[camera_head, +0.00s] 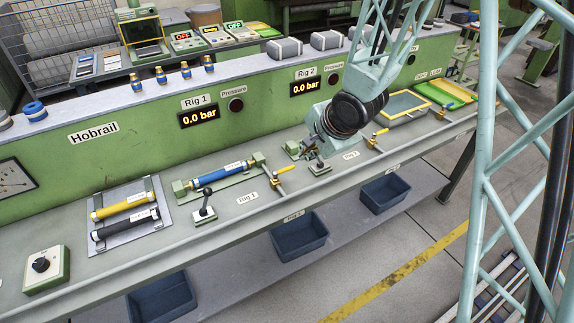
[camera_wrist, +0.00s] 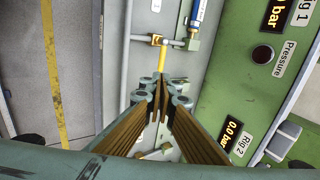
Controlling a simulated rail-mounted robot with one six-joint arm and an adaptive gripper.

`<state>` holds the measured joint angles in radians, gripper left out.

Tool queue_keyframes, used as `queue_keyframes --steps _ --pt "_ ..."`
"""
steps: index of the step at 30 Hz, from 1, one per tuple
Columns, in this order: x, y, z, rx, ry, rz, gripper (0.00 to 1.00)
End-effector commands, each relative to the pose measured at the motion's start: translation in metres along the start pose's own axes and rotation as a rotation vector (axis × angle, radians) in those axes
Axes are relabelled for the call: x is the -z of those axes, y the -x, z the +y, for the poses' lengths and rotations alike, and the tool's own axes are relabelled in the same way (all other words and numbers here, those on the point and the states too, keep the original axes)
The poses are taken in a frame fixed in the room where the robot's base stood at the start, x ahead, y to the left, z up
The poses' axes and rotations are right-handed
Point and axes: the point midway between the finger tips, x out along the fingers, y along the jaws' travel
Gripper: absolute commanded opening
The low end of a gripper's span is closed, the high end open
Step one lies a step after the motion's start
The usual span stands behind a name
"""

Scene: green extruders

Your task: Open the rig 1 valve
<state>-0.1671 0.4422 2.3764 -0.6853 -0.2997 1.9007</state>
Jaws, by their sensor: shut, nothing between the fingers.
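The rig 1 valve (camera_head: 277,171) is on a thin pipe at the right end of the rig 1 fixture. Its yellow handle (camera_head: 287,168) points right, across the short branch pipe. In the wrist view the valve handle (camera_wrist: 163,58) lies just beyond my fingertips, lined up with them; I cannot tell whether they touch. My gripper (camera_head: 308,150) is low over the bench between rig 1 and rig 2, its fingers partly hidden by my wrist. In the wrist view my gripper (camera_wrist: 160,90) is shut and empty.
The blue tube (camera_head: 222,174) lies in the rig 1 fixture, with a black-knobbed lever (camera_head: 204,206) in front. The rig 2 valve (camera_head: 377,135) is to the right of my wrist. Pressure displays for rig 1 (camera_head: 198,117) and rig 2 (camera_head: 305,88) read 0.0 bar.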

Motion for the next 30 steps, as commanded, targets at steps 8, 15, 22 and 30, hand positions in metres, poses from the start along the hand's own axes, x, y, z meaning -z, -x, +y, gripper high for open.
queue_keyframes --steps 8,15,22,30 --pt "-0.005 -0.006 -0.002 0.004 -0.02 -0.015 0.0" --pt "-0.005 -0.006 -0.001 0.004 -0.02 -0.015 0.0" --pt "-0.005 -0.009 -0.001 0.004 -0.02 -0.015 0.0" --pt "-0.005 -0.028 -0.001 0.004 -0.02 -0.015 0.0"
